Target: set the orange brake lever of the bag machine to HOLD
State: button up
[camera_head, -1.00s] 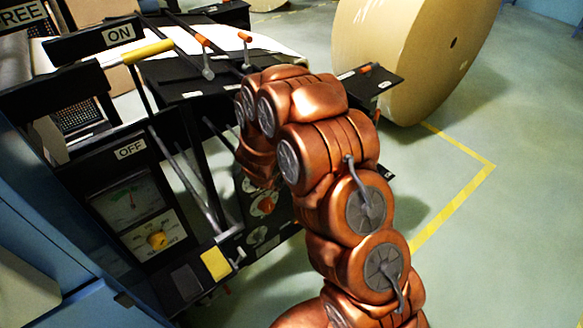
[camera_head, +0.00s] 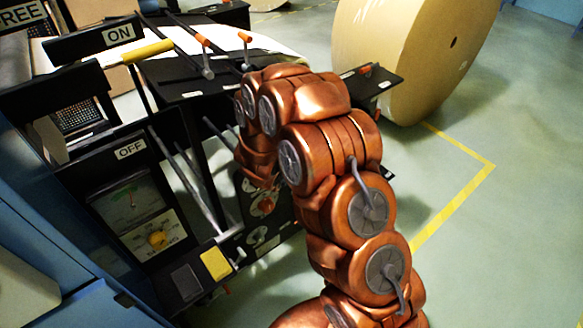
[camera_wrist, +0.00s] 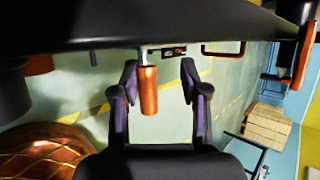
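In the wrist view, an orange lever grip (camera_wrist: 148,91) on a thin metal stem stands between the two fingers of my gripper (camera_wrist: 159,70), closer to the left finger. The fingers are open, with a clear gap on the right side of the grip. Small label plates (camera_wrist: 174,51) sit beside the stem, too small to read. In the head view, a small orange grip (camera_head: 365,69) shows at the black shelf (camera_head: 385,80) behind my arm. I cannot tell whether it is the same lever. My gripper is hidden there by my copper arm.
Another orange handle (camera_wrist: 304,60) is at the right of the wrist view. Two orange-tipped levers (camera_head: 203,41) and a yellow handle (camera_head: 148,51) are on the machine. A big kraft roll (camera_head: 410,55) stands behind. Floor at the right is clear.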

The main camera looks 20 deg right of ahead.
jog(key=v, duration=1.1)
jog(key=shift+a+r, duration=0.1)
dwell(0.4)
jog(key=s+a+r+n+y+p, duration=0.2)
jog(key=a+r+n+y, duration=0.7)
jog(key=a+r+n, duration=0.45)
jog(key=s+a+r+n+g+y+p, duration=0.1)
jog(key=s+r+n+g+y, duration=0.2)
jog(key=s+n, duration=0.65)
jog(key=s+d+r+n+g+h, duration=0.1)
jog(key=s+d, duration=0.3)
jog(key=s, duration=0.4)
jog(key=s+d+r+n+g+h+p, duration=0.1)
jog(key=s+d+n+g+h, duration=0.1)
jog(key=s, duration=0.6)
jog(key=s+d+r+n+g+h+p, duration=0.1)
jog(key=s+d+r+n+g+h, duration=0.1)
jog(key=s+d, duration=0.5)
jog(key=s+n+g, duration=0.1)
jog(key=n, duration=0.1)
jog(key=shift+d+n+h, duration=0.25)
jog(key=shift+n+h, duration=0.05)
jog(key=shift+s+r, duration=0.15)
